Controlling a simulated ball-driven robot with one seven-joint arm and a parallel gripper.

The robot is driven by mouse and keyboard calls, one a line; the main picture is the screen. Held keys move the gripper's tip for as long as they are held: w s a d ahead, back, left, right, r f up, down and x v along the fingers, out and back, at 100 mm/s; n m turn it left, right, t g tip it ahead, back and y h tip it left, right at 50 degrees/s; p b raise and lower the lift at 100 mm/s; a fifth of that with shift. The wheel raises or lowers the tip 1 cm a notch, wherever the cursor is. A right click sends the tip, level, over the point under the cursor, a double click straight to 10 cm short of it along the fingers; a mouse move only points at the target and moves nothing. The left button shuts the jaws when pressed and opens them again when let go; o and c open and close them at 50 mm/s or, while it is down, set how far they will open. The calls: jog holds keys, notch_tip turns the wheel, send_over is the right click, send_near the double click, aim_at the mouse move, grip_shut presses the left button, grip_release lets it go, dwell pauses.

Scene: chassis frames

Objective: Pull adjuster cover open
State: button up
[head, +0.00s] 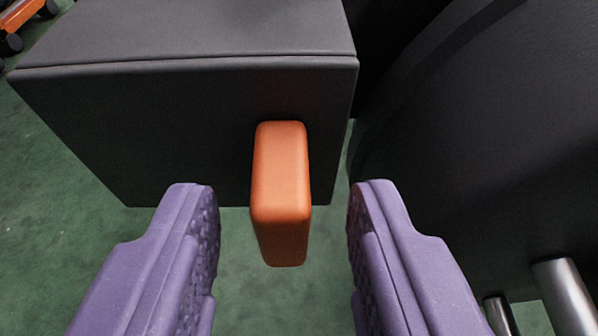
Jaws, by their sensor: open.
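A dark grey box-shaped cover (180,125) fills the upper left of the head view. Its top panel meets the front face at a thin seam. An orange block-shaped handle (281,185) sticks out from the right part of its front face. My gripper (283,225) is open, with one purple finger to the left of the handle and one to the right. Clear gaps show between the handle and both fingers, so neither is seen touching it. The cover looks closed at the seam; its far side is hidden.
A large dark curved body (480,140) stands close on the right. Metal cylinders (565,295) show beneath it at the lower right. The green floor (45,210) is bare at the left. An orange thing with dark wheels (22,18) is at the upper left corner.

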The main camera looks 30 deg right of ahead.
jog(key=shift+w+d+f, duration=0.25)
jog(key=shift+w+d, duration=0.1)
jog(key=shift+w, duration=0.25)
jog(key=shift+c, duration=0.4)
grip_shut()
jog(key=shift+a, duration=0.1)
